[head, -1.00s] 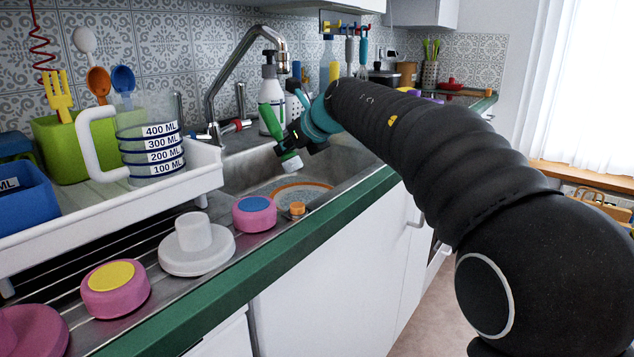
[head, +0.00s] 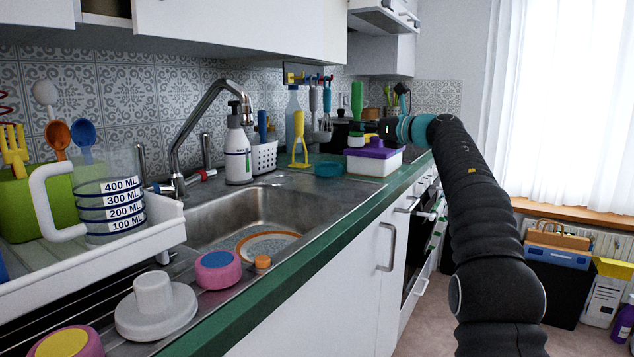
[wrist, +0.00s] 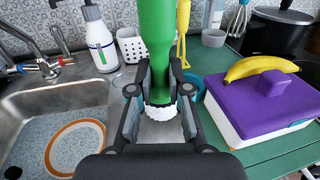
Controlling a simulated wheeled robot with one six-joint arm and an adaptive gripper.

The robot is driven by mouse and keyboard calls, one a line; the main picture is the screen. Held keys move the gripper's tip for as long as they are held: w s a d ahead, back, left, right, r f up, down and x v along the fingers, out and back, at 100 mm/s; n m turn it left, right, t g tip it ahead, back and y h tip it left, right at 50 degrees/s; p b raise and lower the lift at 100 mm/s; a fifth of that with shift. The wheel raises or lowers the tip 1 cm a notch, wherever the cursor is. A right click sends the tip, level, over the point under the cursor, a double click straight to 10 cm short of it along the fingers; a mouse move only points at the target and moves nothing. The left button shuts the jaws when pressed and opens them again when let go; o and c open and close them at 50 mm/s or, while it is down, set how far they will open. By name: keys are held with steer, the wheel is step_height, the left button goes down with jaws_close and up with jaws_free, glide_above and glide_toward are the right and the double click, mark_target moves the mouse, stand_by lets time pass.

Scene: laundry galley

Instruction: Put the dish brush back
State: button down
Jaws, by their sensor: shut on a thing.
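The dish brush has a green handle (head: 357,98) and white bristles (wrist: 160,110). My gripper (head: 365,131) is shut on it; the wrist view shows the brush between the two fingers (wrist: 160,82). The brush is held roughly upright, handle up and bristles down, above the counter to the right of the sink. In the head view its lower part is partly hidden by my gripper. A white perforated caddy (head: 265,158) with a blue-handled item in it stands behind the sink's right end, left of my gripper; it also shows in the wrist view (wrist: 128,46).
A white box with a purple lid (head: 372,152) and a banana (wrist: 258,67) stands close by my gripper. A teal bowl (head: 328,170), yellow utensil (head: 299,140) and soap bottle (head: 237,150) are nearby. The sink (head: 225,215) holds a plate (head: 268,245). A rail (head: 308,78) carries hanging utensils.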

steer(key=w+a+f, duration=0.1)
steer(key=a+f, duration=0.1)
steer(key=a, duration=0.1)
steer(key=w+a+f, duration=0.1)
steer(key=a+f, duration=0.1)
steer(key=a, duration=0.2)
steer(key=w+a+f, duration=0.1)
steer(key=a+f, duration=0.1)
steer(key=a, duration=0.1)
steer(key=shift+w+a+f, duration=0.25)
steer(key=shift+w+f, duration=0.1)
steer(key=shift+a+f+b, duration=0.1)
steer(key=shift+f+b, duration=0.1)
steer(key=shift+b, duration=0.1)
steer(key=shift+f+b, duration=0.75)
steer(key=shift+f, duration=1.15)
steer(key=shift+f, duration=0.2)
steer(key=c, duration=1.1)
jaws_free()
steer(key=shift+r, duration=0.1)
